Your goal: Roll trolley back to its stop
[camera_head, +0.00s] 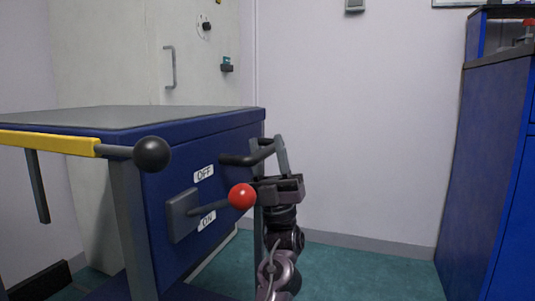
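The trolley is a blue cabinet with a grey top (130,117), standing at the left. A black handle bar (236,160) sticks out from its right-hand side near the top. The trolley's stop cannot be made out.
A yellow bar (48,142) ends in a black ball (152,154). A blue cabinet (490,170) stands right; green floor (365,272) between is clear.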

